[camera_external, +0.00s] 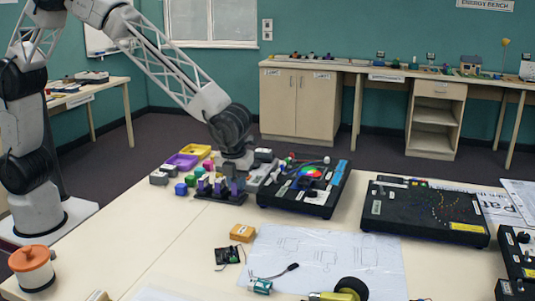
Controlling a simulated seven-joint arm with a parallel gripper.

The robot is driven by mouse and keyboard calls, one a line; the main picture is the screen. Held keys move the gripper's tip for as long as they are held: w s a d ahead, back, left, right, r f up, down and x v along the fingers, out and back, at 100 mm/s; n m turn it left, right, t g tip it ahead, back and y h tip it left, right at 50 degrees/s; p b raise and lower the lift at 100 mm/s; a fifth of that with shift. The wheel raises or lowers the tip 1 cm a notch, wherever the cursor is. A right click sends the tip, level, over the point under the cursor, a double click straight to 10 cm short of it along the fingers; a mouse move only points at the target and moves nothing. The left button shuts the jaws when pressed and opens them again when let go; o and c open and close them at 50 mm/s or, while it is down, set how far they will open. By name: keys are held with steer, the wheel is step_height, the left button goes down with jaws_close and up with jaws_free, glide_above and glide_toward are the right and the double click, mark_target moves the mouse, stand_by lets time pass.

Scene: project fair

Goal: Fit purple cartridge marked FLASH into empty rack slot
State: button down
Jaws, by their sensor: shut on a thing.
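A dark rack (207,196) stands on the near table, left of the middle, with several small purple and grey upright pieces in it. My gripper (236,178) points down at the rack's right end, shut on a purple cartridge (236,187). The cartridge is mostly hidden by the fingers and is small in this view. I cannot read the FLASH marking. I cannot tell whether its lower end is inside a slot or just above it. The empty slot is not distinguishable.
Yellow (196,151) and purple (181,161) trays and small coloured blocks lie behind and left of the rack. A black board with a colour disc (306,181) stands close on the right. An orange block (243,232) and a paper sheet (325,255) lie in front.

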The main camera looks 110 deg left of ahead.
steer(key=shift+f, duration=0.35)
stand_by(0.3)
steer(key=c, duration=0.6)
jaws_free()
steer(key=shift+r, duration=0.15)
steer(key=shift+r, duration=3.3)
